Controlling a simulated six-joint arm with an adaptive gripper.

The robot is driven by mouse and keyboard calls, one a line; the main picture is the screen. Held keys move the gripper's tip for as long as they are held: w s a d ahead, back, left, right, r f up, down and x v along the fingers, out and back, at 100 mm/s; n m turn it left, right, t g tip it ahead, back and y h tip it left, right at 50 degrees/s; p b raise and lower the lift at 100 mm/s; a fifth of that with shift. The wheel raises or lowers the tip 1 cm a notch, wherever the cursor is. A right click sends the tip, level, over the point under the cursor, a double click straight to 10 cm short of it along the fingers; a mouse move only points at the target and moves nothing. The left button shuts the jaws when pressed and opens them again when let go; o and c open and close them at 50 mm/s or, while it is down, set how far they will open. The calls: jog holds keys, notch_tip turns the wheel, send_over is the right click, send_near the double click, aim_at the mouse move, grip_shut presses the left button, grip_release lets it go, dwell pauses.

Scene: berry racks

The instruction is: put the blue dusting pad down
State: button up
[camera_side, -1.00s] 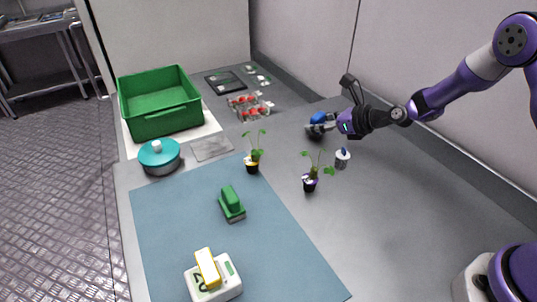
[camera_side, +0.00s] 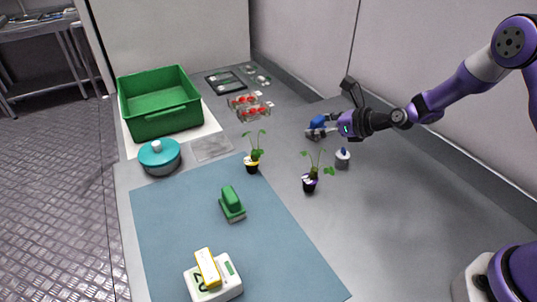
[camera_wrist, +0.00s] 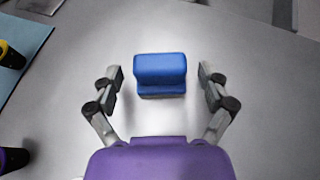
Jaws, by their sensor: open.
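The blue dusting pad (camera_wrist: 160,75) lies between the spread fingers of my gripper (camera_wrist: 160,90) in the wrist view, with a clear gap on both sides. In the side view the pad (camera_side: 317,124) is at the back right of the grey bench, partly hidden by my gripper (camera_side: 328,128). My gripper is open and the pad appears to rest on the bench surface.
A small white bottle (camera_side: 342,158) and two potted plants, one nearer (camera_side: 309,184) and one farther left (camera_side: 251,167), stand close by. Clear boxes of red berries (camera_side: 250,106) lie behind. A green pad (camera_side: 231,204) sits on the blue mat (camera_side: 175,235). The right bench is clear.

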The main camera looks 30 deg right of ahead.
jog(key=v, duration=1.1)
jog(key=shift+d, duration=0.1)
jog(key=shift+s+r+n, duration=0.2)
jog(key=shift+s+n, duration=0.1)
jog(key=s+a+r+n+g+h, duration=0.1)
jog(key=s+r+n+g, duration=0.1)
jog(key=s+n, duration=0.4)
jog(key=s+a+r+n+g+h, duration=0.2)
jog(key=s+r+n, duration=0.3)
jog(key=n, duration=0.9)
jog(key=s+a+r+n+g+h, duration=0.1)
jog(key=s+r+n, duration=0.2)
jog(key=s+n, duration=0.4)
jog(key=n, duration=0.3)
jog(key=shift+a+r+n+g+h, duration=0.3)
jog(key=shift+a+n+g, duration=0.05)
jog(key=shift+n+g, duration=0.05)
